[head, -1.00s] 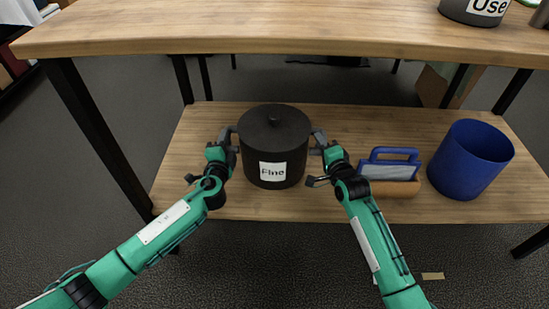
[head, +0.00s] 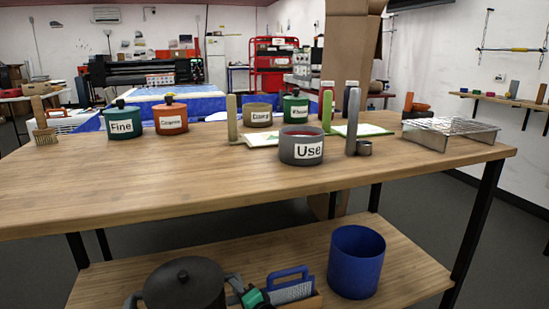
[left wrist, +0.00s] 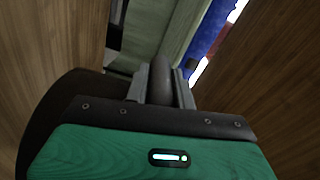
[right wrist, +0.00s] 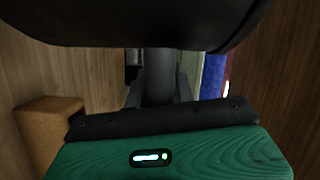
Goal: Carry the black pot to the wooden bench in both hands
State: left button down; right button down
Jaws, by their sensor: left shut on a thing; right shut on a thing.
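The black lidded pot (head: 184,287) shows at the bottom edge of the head view, at the lower shelf (head: 290,254) and below the wooden bench top (head: 220,192). Its lower part is cut off, so I cannot tell whether it touches the shelf. My right gripper (head: 236,287) is shut on the pot's right handle; in the right wrist view its fingers (right wrist: 158,92) clasp the dark bar. My left gripper's fingers (left wrist: 161,84) are shut on the other handle in the left wrist view. In the head view the left arm is out of frame.
A blue bin (head: 356,262) and a blue-handled tool (head: 290,284) stand right of the pot on the shelf. On the bench top are a grey "Use" pot (head: 301,147), green and orange pots, a brush (head: 43,125) and a wire rack (head: 450,130). The front-left top is clear.

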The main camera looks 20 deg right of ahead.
aim_at(180, 170)
jog(key=k+l, duration=0.7)
jog(key=k, duration=0.15)
